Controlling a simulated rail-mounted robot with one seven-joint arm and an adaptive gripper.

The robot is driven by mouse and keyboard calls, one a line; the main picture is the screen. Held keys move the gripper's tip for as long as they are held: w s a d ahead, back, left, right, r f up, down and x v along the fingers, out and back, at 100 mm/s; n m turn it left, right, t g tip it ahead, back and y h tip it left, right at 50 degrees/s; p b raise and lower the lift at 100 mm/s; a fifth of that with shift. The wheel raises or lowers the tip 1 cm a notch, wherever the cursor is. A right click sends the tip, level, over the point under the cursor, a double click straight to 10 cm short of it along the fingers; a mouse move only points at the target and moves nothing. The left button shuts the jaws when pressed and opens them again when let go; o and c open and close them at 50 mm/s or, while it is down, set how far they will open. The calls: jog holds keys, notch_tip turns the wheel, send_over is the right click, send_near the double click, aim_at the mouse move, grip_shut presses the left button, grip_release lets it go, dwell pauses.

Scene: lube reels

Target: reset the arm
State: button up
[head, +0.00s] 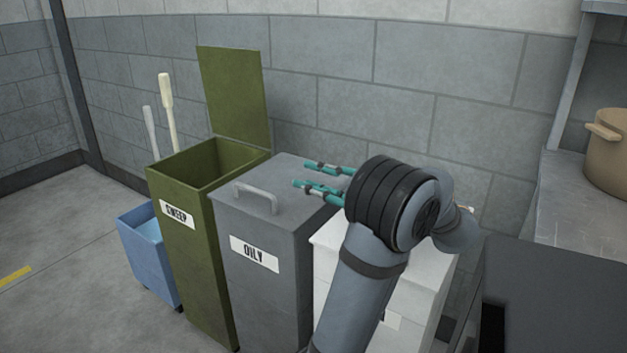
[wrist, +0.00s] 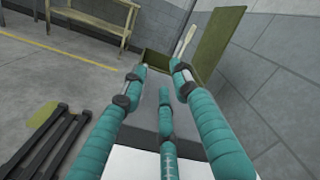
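My gripper (head: 302,174) is in the head view, with its teal fingers pointing left above the grey bin's lid. In the wrist view my gripper (wrist: 157,80) shows three teal fingers with dark joints. They are spread apart with nothing between them, so it is open. My arm rises from the bottom of the head view and bends at a dark ribbed joint, which hides part of the white bin.
The green SWEEP bin (head: 185,250) has its lid up. The grey OILY bin (head: 255,290) is shut, beside the white bin (head: 330,270). A blue bucket (head: 150,255) is left. A tan pot (head: 607,155) sits on a right-hand counter (head: 575,215). A bench (wrist: 95,22) stands far off.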

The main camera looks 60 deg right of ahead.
dwell(0.4)
jog(key=w+d, duration=0.2)
jog(key=w, duration=0.9)
jog(key=shift+w+r+p, duration=0.3)
jog(key=shift+w+p, duration=0.1)
jog(key=shift+p, duration=0.05)
jog(key=shift+s+d+f, duration=0.1)
